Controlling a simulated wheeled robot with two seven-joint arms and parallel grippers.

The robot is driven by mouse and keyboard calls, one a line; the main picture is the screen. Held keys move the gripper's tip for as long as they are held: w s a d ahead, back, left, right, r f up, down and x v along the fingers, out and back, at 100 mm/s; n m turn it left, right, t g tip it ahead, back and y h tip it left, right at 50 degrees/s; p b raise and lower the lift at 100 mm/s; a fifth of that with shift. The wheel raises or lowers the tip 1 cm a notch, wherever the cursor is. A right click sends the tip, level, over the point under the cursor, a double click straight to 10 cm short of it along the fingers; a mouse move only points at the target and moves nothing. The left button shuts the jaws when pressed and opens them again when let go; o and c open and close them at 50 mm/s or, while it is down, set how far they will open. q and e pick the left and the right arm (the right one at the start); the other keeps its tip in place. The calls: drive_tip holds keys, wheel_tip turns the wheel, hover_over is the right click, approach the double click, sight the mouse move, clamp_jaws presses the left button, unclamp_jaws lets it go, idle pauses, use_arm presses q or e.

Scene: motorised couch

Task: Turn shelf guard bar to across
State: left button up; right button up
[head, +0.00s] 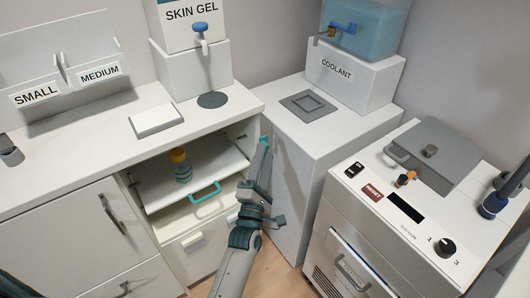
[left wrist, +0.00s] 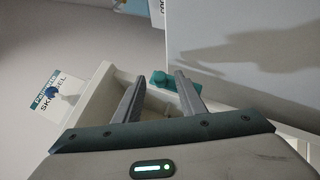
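A teal bar piece, which looks like the shelf guard bar (head: 264,142), is at the right front side of the open cabinet bay. My left gripper (head: 262,160) reaches up from below to this place. The left wrist view shows its two fingers (left wrist: 158,83) apart, with a gap between them. Whether a finger touches the teal piece I cannot tell. The shelf (head: 222,158) has a teal handle (head: 205,192) at its front.
The skin gel dispenser (head: 193,60) stands on the counter above. The coolant cabinet (head: 300,135) stands close to the right of the gripper. A machine with a knob (head: 444,246) is farther right.

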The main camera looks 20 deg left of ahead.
use_arm(q)
drive_tip(key=shift+x, duration=0.85)
use_arm(e)
drive_tip(key=shift+s+f, duration=0.1)
drive_tip(key=shift+f, duration=0.2)
use_arm(q)
clamp_jaws()
